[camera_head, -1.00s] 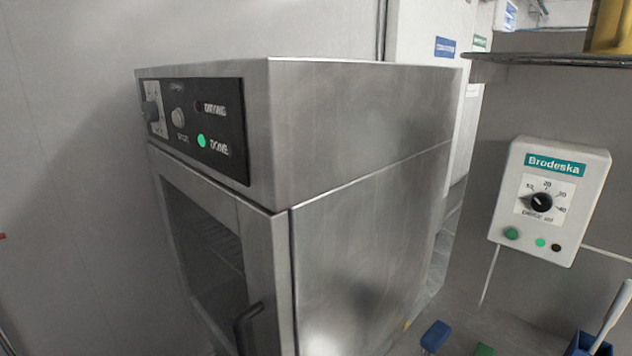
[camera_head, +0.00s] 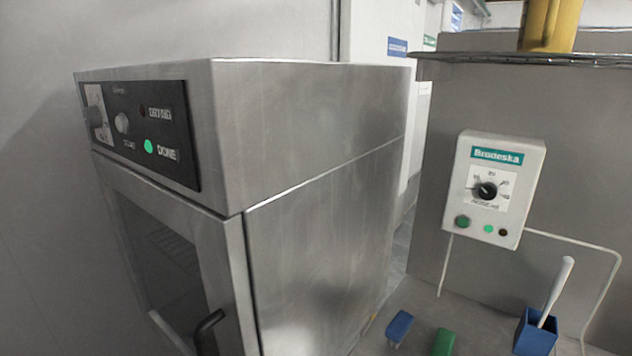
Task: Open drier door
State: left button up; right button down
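The drier is a steel cabinet (camera_head: 325,200) on the left of the head view. Its glass-panelled door (camera_head: 222,262) faces left and looks shut. A dark handle (camera_head: 205,330) sits on the door at the bottom edge of the picture, its lower part cut off. The black control panel (camera_head: 185,130) above the door has knobs and a lit green lamp marked DONE (camera_head: 149,147). Neither of my grippers is in view.
A white Brodeska control box (camera_head: 493,188) hangs on the grey wall at right, under a shelf (camera_head: 560,56) bearing a yellow object (camera_head: 549,24). Below are a blue block (camera_head: 399,327), a green block (camera_head: 444,342) and a blue holder with a white-handled tool (camera_head: 535,333).

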aim_at(219, 240)
jog(key=u, duration=0.05)
jog(key=k, duration=1.05)
jog(key=z, duration=0.55)
jog(key=i, duration=0.35)
jog(key=z, duration=0.1)
